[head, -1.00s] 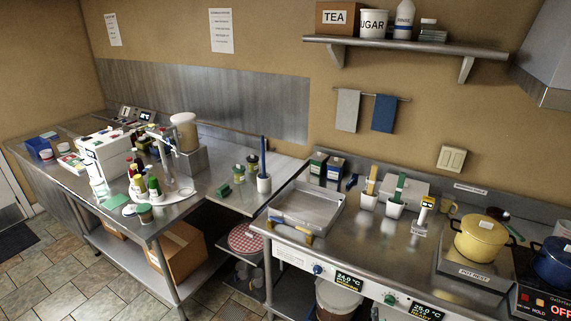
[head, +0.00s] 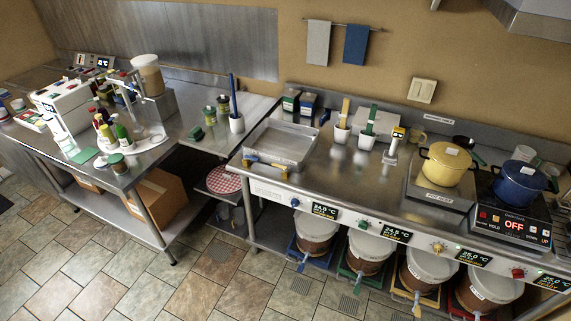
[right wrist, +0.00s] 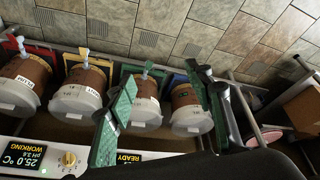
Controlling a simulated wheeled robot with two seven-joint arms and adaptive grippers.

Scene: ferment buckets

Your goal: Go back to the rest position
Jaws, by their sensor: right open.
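My right gripper (right wrist: 160,80) shows in the right wrist view as two green fingers spread wide apart, with nothing held between them. Beyond the fingers, several brown ferment buckets with pale lids stand in a row, seen upside down. One bucket (right wrist: 143,103) shows partly behind and between the fingers. In the head view the same row of buckets (head: 372,250) stands below the counter (head: 345,185). Neither gripper shows in the head view, and my left gripper is in no view.
On the counter are a metal tray (head: 276,146), a yellow pot (head: 446,164) and a blue pot (head: 520,182). A side table (head: 165,165) at left carries bottles and a white machine. Tiled floor (head: 220,270) in front is clear.

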